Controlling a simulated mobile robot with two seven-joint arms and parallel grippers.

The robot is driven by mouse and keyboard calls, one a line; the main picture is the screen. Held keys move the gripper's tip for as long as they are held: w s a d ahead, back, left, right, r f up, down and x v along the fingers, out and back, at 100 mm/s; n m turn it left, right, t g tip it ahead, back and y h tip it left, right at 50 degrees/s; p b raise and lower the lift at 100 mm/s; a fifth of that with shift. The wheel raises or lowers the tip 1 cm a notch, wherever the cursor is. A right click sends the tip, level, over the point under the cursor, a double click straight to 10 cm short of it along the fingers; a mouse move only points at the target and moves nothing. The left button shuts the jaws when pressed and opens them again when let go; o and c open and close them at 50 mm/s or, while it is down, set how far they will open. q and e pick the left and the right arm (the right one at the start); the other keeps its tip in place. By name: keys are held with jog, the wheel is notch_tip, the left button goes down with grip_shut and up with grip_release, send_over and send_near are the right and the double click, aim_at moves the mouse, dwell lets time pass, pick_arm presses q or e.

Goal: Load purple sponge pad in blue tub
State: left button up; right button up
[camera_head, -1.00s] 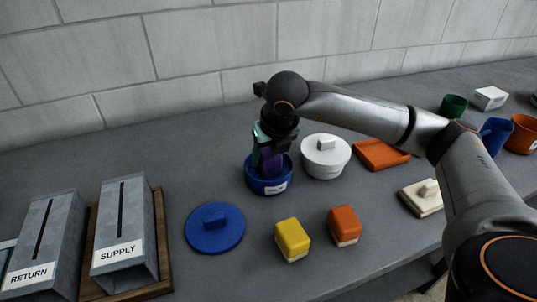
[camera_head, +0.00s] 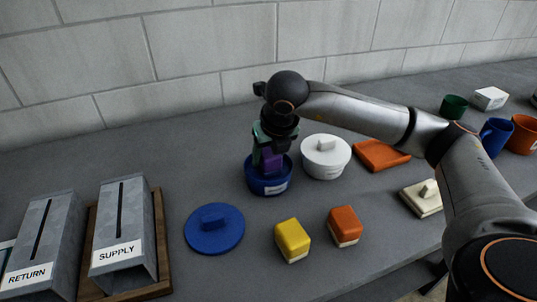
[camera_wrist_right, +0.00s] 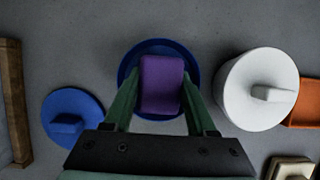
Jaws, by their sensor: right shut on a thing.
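The purple sponge pad (camera_wrist_right: 161,84) is between the fingers of my right gripper (camera_wrist_right: 160,100), which is shut on it. In the head view the purple pad (camera_head: 269,159) is over the opening of the blue tub (camera_head: 268,185), its lower end at about the rim. In the right wrist view the blue tub (camera_wrist_right: 124,70) shows around the pad. The gripper hides much of the tub's inside, so I cannot tell how deep the pad is. The blue lid (camera_head: 214,229) with a knob lies flat on the table, in front and left of the tub. My left gripper is not in view.
A white lidded tub (camera_head: 325,158) stands close right of the blue tub. Yellow (camera_head: 292,239) and orange (camera_head: 345,226) blocks lie in front. SUPPLY (camera_head: 124,235) and RETURN (camera_head: 45,245) boxes stand at left. An orange lid (camera_head: 381,155) and cream lid (camera_head: 421,197) lie right.

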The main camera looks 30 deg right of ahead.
aim_at(269, 150)
jog(key=shift+f, duration=0.1)
jog(key=shift+r+p, duration=2.05)
jog(key=shift+r, duration=1.55)
